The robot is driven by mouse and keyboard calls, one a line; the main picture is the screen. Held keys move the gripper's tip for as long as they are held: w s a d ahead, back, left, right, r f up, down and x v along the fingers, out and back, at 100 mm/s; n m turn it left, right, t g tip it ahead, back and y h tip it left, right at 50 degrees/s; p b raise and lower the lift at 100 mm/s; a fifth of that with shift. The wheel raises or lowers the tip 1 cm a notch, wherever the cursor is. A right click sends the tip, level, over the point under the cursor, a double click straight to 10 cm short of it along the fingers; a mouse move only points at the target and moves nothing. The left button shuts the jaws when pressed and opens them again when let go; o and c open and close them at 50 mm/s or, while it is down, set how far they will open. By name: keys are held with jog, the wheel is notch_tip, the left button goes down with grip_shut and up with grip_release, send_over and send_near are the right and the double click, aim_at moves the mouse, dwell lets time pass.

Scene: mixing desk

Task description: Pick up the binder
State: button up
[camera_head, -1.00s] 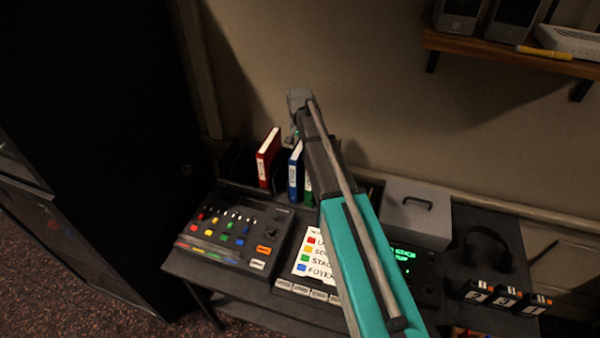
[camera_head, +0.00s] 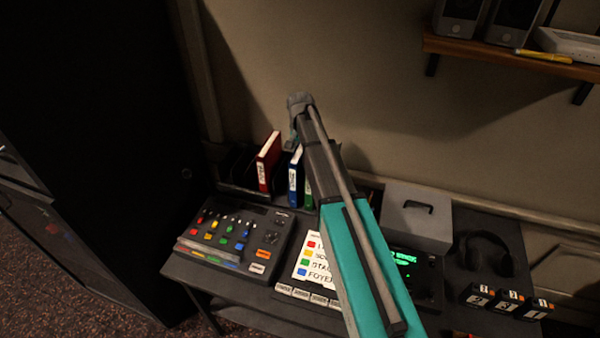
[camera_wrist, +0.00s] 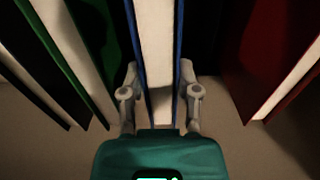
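The blue binder (camera_head: 295,178) stands upright among other binders at the back of the desk, between a red binder (camera_head: 268,162) and a green binder (camera_head: 308,190). In the wrist view, the blue binder (camera_wrist: 153,42) shows its white pages between two blue covers. My gripper (camera_wrist: 159,72) straddles it, with one finger beside each cover. A narrow gap seems to show at each fingertip, so the fingers look open around it. In the head view my arm hides part of the green binder, and the fingers cannot be made out.
In the wrist view, a red binder (camera_wrist: 262,60) is to the right and a green binder (camera_wrist: 60,50) to the left. A mixing console (camera_head: 235,238), label sheet (camera_head: 312,262), grey box (camera_head: 415,225) and headphones (camera_head: 485,255) occupy the desk. A shelf (camera_head: 510,55) hangs upper right.

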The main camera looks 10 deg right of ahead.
grip_shut()
jog(key=shift+r, duration=0.15)
notch_tip(320, 180, up, 18)
jog(key=p, duration=1.8)
